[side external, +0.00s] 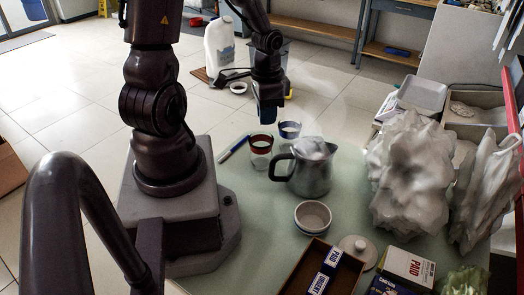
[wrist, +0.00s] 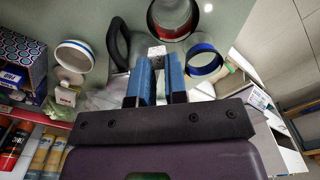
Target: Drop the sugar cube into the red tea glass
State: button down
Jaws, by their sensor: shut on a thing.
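The red tea glass (side external: 261,161), clear with a red band at its rim, stands upright on the green table in the side external view. Its red rim (wrist: 174,33) shows at the top of the wrist view. My gripper (side external: 268,118) points down, its tips above and slightly behind the red tea glass. In the wrist view, the blue fingers of my gripper (wrist: 160,62) are shut on a small white sugar cube (wrist: 157,51), held at their tips. The cube appears just below the glass's rim in that view, not over its opening. The cube is hidden in the side external view.
A blue-rimmed glass (side external: 289,130) stands close to the red one, also seen in the wrist view (wrist: 204,60). A metal pitcher (side external: 312,178) stands to the right, a white bowl (side external: 313,217) in front. A pen (side external: 233,148) lies left. Large pale lumps (side external: 410,175) crowd the right.

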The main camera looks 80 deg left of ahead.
notch_tip(320, 180, down, 6)
jog(key=shift+r, duration=0.1)
dwell(0.4)
jog(key=c, duration=1.1)
grip_release()
notch_tip(320, 180, up, 13)
jog(key=shift+f, duration=0.1)
